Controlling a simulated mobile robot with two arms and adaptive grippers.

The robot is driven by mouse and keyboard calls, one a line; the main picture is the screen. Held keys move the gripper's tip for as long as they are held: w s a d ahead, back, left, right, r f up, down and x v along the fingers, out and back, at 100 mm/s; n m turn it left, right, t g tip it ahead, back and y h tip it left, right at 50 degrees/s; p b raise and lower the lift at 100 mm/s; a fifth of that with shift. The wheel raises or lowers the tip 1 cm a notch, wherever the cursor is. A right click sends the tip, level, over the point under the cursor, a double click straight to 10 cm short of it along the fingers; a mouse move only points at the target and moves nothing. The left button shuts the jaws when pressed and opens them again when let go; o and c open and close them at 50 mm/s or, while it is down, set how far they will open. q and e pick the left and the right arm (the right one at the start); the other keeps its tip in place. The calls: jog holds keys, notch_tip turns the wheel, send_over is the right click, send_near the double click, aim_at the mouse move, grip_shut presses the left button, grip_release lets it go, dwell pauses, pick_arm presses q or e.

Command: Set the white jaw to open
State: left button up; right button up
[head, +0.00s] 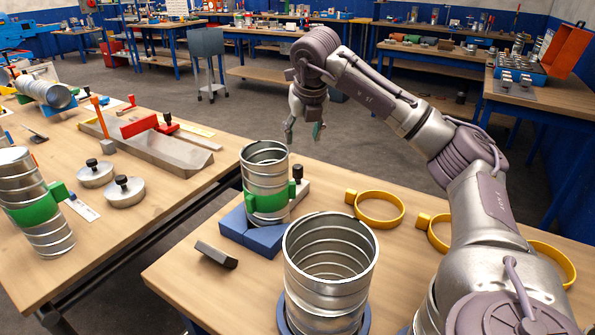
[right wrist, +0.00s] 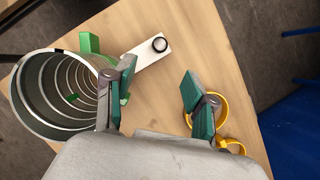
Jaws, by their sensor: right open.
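The white jaw (head: 302,190) is a pale bar with a black knob (head: 297,172), just right of a standing spiral duct (head: 265,162) with a green band (head: 266,203). I cannot tell whether the jaw touches the duct. My right gripper (head: 304,132) is open and empty, pointing down, above and slightly right of the duct. In the wrist view its fingers (right wrist: 158,88) are spread, the left one overlapping the duct's edge. My left gripper is not in view.
A blue block (head: 250,231) sits under the duct. A wider metal duct (head: 330,270) stands in front. Yellow rings (head: 380,208) lie to the right and a dark bar (head: 216,254) lies front left. Another table (head: 130,210) on the left carries parts.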

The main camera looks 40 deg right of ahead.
aim_at(298, 166)
jog(key=p+x, duration=0.1)
jog(key=x, duration=1.2)
jog(key=shift+w+f, duration=0.15)
jog(key=shift+f, duration=0.2)
grip_shut()
